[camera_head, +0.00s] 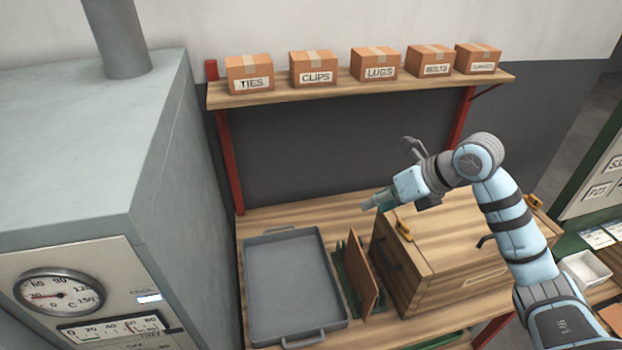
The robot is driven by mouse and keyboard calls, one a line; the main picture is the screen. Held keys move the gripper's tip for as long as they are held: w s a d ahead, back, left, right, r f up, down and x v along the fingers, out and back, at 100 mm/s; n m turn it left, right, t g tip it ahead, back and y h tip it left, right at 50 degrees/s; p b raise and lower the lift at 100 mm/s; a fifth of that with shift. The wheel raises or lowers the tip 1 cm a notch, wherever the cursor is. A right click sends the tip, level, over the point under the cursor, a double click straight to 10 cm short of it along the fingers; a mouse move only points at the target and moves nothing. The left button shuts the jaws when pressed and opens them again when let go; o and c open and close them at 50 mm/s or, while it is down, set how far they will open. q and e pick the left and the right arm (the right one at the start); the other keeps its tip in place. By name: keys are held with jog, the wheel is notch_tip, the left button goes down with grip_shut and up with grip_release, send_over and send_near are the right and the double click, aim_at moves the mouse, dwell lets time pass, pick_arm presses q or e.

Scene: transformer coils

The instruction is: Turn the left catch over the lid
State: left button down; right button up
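A wooden box (455,285) with a flat plank lid (455,235) stands on the bench, right of centre. I see nothing held. My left gripper is out of view.
A grey metal tray (291,234) lies left of the box, with an upright brown board (362,275) on a green rack (346,268) between them. A shelf (340,89) with labelled cartons hangs behind. A grey cabinet (75,140) with dials fills the left side.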

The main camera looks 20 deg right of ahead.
jog(key=s+a+r+m+t+y, duration=0.2)
jog(key=a+r+t+y, duration=0.3)
jog(key=a+r+y, duration=0.6)
jog(key=a, duration=0.4)
jog(key=shift+t+y, duration=0.3)
jog(key=shift+t, duration=0.1)
jog(key=shift+w, duration=0.1)
